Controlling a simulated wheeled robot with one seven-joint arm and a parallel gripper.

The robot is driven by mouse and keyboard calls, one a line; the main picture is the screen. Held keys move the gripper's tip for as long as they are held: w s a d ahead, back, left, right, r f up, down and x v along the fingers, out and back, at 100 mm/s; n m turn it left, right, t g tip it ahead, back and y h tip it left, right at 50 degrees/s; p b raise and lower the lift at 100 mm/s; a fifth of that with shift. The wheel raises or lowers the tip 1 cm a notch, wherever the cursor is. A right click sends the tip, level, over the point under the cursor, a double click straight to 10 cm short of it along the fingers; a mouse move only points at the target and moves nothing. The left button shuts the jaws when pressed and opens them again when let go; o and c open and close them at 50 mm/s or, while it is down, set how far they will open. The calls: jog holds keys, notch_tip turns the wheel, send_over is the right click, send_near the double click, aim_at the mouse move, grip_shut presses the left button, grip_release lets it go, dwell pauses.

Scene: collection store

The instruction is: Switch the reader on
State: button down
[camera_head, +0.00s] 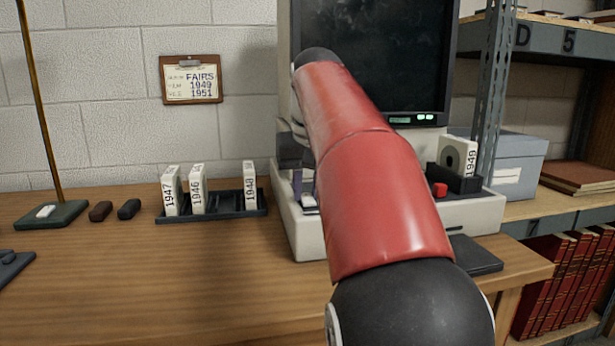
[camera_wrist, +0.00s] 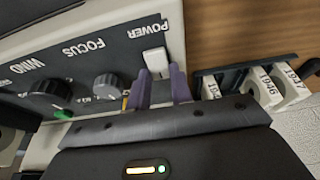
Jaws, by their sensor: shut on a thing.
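The reader (camera_head: 465,213) is a pale desk unit with a large dark screen (camera_head: 380,45). Small green lights (camera_head: 425,117) glow below the screen. Its front panel, seen in the wrist view, carries a white POWER switch (camera_wrist: 155,63), a FOCUS knob (camera_wrist: 107,86) and a WIND knob (camera_wrist: 48,97). My gripper (camera_wrist: 160,86) has its purple fingers at the POWER switch, one on each side of its near end, shut on it. In the head view my red arm hides much of the reader's front; the gripper (camera_head: 297,182) shows only partly.
A dark rack (camera_head: 262,208) with several white labelled boxes stands left of the reader. A 1949 box (camera_head: 457,156) sits at the reader's right. A flag-like pole base (camera_head: 50,215) and two small dark blocks stand further left.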

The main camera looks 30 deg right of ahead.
aim_at(307, 198)
jog(key=shift+w+r+g+y+p, duration=0.3)
jog(key=shift+g+p, duration=0.6)
jog(key=shift+p, duration=2)
jog(key=shift+f+g+p, duration=0.3)
jog(key=shift+p, duration=0.4)
jog(key=c, duration=1.2)
grip_release()
jog(key=shift+c, duration=0.2)
jog(key=shift+s+r, duration=0.2)
jog(key=shift+r, duration=1.75)
jog(key=shift+s+r, duration=0.15)
jog(key=shift+r, duration=1.75)
